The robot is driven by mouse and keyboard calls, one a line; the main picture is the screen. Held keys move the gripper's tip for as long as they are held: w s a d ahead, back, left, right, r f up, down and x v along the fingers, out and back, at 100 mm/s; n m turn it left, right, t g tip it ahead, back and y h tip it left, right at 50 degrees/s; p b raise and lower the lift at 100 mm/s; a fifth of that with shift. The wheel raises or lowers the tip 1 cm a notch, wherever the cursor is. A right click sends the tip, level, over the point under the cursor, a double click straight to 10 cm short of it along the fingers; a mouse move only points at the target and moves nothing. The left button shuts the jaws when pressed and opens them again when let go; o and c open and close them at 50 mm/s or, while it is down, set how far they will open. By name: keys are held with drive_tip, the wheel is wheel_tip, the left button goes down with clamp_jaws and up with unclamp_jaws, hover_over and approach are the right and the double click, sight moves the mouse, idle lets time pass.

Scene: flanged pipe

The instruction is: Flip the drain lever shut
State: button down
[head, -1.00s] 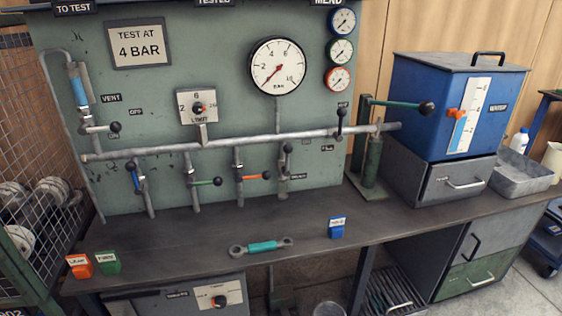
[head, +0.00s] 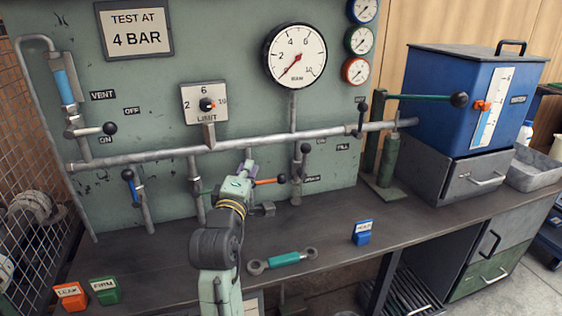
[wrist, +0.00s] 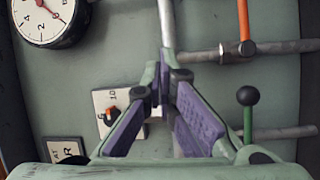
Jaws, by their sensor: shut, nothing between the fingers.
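The small tag (head: 312,178) right of the rightmost lower stub appears to read DRAIN, though it is blurred. The black-knobbed lever (head: 305,149) on that stub stands roughly upright along the pipe. My gripper (head: 248,158) is shut and empty, in front of the panel just below the main pipe and left of this lever, apart from it. In the wrist view, my gripper's purple-padded fingers (wrist: 165,80) converge at their tips with nothing between them. I cannot see the drain lever in the wrist view.
The orange lever (head: 268,181) lies close to my gripper's right; it also shows in the wrist view (wrist: 244,22). The green lever (wrist: 248,118) is partly hidden by my arm in the head view. The blue lever (head: 129,178) is further left. A turquoise-gripped wrench (head: 283,259) lies on the bench.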

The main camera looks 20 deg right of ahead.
sight(304, 161)
drive_tip(key=d+f+g+h, duration=0.1)
drive_tip(key=d+f+g, duration=0.1)
drive_tip(key=d+f, duration=0.2)
drive_tip(key=shift+s+d+h, duration=0.2)
drive_tip(key=shift+d+h, duration=0.2)
drive_tip(key=shift+d, duration=0.35)
drive_tip(key=x, duration=0.4)
drive_tip(key=d+p+x, duration=0.1)
drive_tip(key=x, duration=0.2)
drive_tip(key=s+p+x, duration=0.1)
drive_tip(key=x, duration=0.3)
drive_tip(key=shift+w+d, duration=0.35)
drive_tip(key=shift+d, duration=0.05)
drive_tip(key=shift+w+d+f, duration=0.15)
drive_tip(key=shift+w+d, duration=0.05)
drive_tip(key=shift+d, duration=0.55)
drive_tip(key=shift+w+p, duration=0.1)
drive_tip(key=shift+p, duration=0.3)
drive_tip(key=shift+d+m, duration=0.1)
drive_tip(key=shift+m, duration=0.2)
